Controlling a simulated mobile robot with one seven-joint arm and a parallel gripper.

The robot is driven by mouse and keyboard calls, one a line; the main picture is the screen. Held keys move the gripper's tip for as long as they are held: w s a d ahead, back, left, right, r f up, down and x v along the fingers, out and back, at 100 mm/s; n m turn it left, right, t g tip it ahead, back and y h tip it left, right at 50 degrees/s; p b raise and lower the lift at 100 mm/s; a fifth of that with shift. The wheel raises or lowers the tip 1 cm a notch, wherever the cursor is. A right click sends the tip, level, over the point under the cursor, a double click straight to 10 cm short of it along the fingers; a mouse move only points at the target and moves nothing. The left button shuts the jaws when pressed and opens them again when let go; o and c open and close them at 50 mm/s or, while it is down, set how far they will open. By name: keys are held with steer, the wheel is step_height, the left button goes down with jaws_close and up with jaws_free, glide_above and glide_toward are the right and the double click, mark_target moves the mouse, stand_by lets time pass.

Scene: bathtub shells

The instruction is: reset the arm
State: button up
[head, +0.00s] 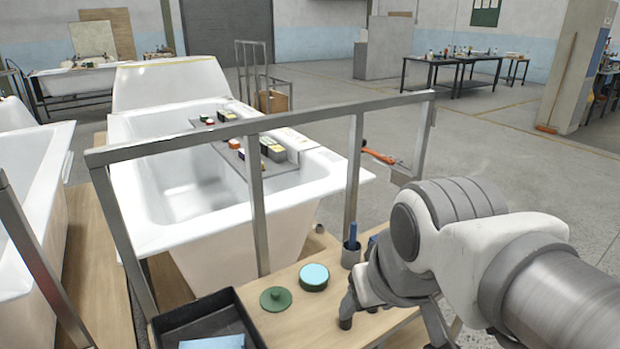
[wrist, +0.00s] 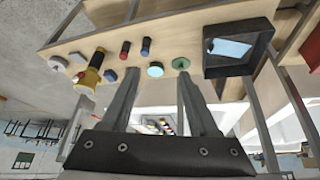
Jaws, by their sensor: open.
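My gripper (wrist: 159,76) is open and empty in the wrist view, its two grey fingers spread apart. That view is turned over, with the wooden shelf (wrist: 205,45) along the top beyond the fingertips. In the head view my arm comes in from the right, over the right end of the wooden shelf (head: 290,331).
A green round piece (head: 275,299), a teal round tin (head: 314,277) and a black tray (head: 205,325) lie on the shelf. A metal rail frame (head: 270,122) stands behind them. Beyond it is a white bathtub (head: 190,232) with a loaded grey board (head: 262,165) across it. Open floor lies right.

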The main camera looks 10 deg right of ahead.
steer(key=shift+s+d+f+m, duration=0.1)
steer(key=shift+s+f+m, duration=0.25)
steer(key=shift+s, duration=0.3)
steer(key=shift+r, duration=0.1)
